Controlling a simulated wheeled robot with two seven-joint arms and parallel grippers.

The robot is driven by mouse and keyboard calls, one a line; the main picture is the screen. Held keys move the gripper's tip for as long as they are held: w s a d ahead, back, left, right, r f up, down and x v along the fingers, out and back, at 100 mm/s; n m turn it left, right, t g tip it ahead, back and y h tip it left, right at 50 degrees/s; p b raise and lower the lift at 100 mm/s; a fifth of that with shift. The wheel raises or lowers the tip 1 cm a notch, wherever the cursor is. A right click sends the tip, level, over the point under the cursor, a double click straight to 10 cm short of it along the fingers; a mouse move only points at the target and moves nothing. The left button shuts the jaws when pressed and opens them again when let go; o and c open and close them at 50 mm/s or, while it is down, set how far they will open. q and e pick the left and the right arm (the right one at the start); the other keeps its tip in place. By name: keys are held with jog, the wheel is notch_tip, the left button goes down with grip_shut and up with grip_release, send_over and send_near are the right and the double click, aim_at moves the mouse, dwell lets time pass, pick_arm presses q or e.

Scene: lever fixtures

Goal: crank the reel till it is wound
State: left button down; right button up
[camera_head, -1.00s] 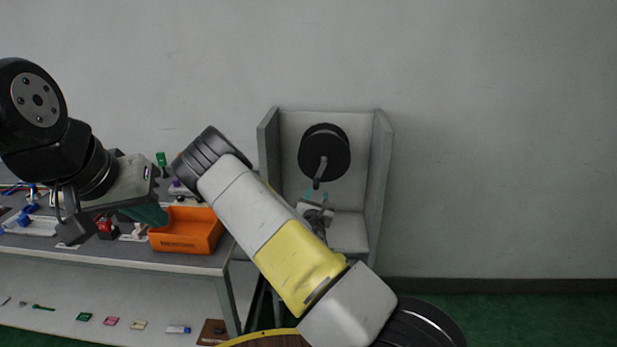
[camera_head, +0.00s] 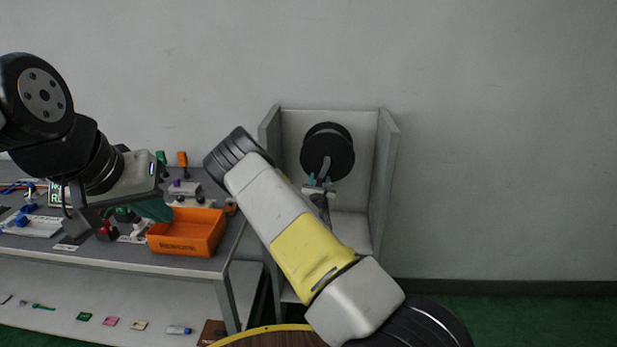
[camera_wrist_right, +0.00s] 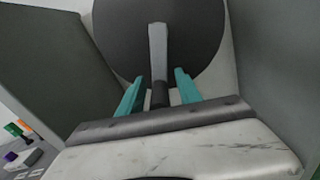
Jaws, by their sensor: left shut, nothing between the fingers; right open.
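The reel is a black disc (camera_head: 328,146) on the back panel of a grey, open-fronted housing. A grey crank arm (camera_head: 325,168) hangs down across its face. The wrist view shows the reel (camera_wrist_right: 195,40), the grey crank arm (camera_wrist_right: 158,50) and a dark handle (camera_wrist_right: 159,94) at its lower end. My right gripper (camera_wrist_right: 158,92) is open, its teal fingers on either side of the handle with gaps visible. In the head view my right gripper (camera_head: 316,184) is just below the reel. My left gripper (camera_head: 165,212) is shut and empty over the bench at left.
The housing's side walls (camera_head: 390,185) stand close on both sides of the right gripper. An orange bin (camera_head: 187,232) sits on a grey bench (camera_head: 120,262) with several small items. A round wooden top (camera_head: 270,339) is at the bottom.

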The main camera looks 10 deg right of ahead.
jog(key=shift+w, duration=0.1)
jog(key=shift+c, duration=0.2)
grip_shut()
jog(key=shift+a, duration=0.1)
dwell(1.1)
